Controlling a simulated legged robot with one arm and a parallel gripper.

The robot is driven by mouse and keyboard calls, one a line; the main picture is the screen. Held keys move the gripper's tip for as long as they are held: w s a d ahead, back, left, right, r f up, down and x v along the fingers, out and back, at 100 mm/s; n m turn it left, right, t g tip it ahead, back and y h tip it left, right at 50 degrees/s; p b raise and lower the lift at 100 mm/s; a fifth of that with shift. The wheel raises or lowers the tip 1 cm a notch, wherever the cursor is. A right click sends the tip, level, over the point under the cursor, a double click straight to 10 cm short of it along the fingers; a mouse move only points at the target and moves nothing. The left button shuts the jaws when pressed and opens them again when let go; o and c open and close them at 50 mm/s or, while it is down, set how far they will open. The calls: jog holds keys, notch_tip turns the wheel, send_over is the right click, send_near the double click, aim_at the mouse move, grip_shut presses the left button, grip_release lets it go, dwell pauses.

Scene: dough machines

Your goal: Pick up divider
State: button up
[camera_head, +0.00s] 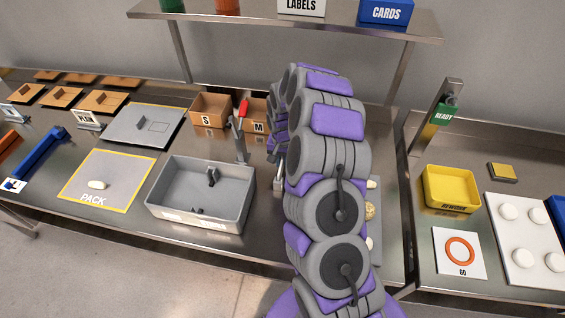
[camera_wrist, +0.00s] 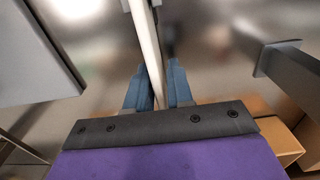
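A thin pale strip (camera_wrist: 148,45), which seems to be the divider seen edge-on, runs from the top edge of the wrist view down between the two fingers of my gripper (camera_wrist: 160,82). The blue fingers stand close on either side of it. I cannot tell whether both touch it. In the head view my arm covers most of the gripper, with only a small grey part showing at its left side. A grey bin (camera_head: 165,203) stands left of my arm, with small dark parts inside it.
Cardboard boxes marked S (camera_head: 208,121) and M (camera_head: 259,127) and a red-handled tool (camera_head: 243,108) stand close left of my arm. A PACK mat (camera_head: 125,170) lies farther left. A metal shelf (camera_head: 225,20) spans the back. A yellow tray (camera_head: 451,203) is at right.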

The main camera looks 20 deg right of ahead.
grip_shut()
